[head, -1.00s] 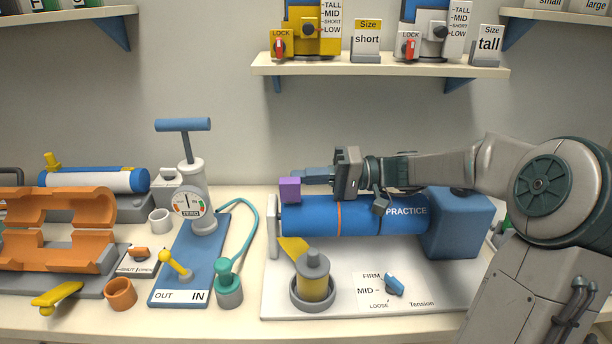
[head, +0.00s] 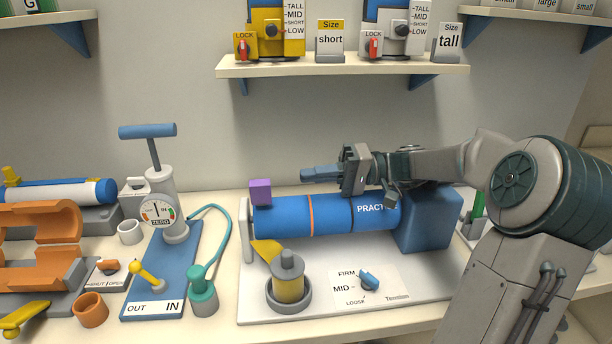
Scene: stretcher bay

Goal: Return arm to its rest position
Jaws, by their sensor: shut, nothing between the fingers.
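My arm reaches in from the right side of the head view. My gripper (head: 322,174) points left and is shut and empty. It is above the blue practice cylinder (head: 330,215), which lies on its side with its right end at a blue block (head: 430,218). A purple block (head: 261,191) sits at the cylinder's left end, to the left of my fingertips with a gap between.
The white board (head: 262,308) carries a yellow strap roll (head: 288,285) and a tension knob (head: 368,281). A pump (head: 165,205) with a teal hose stands left, beside an orange split shell (head: 40,245). A shelf (head: 340,68) with collar devices hangs above. Free air lies between shelf and cylinder.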

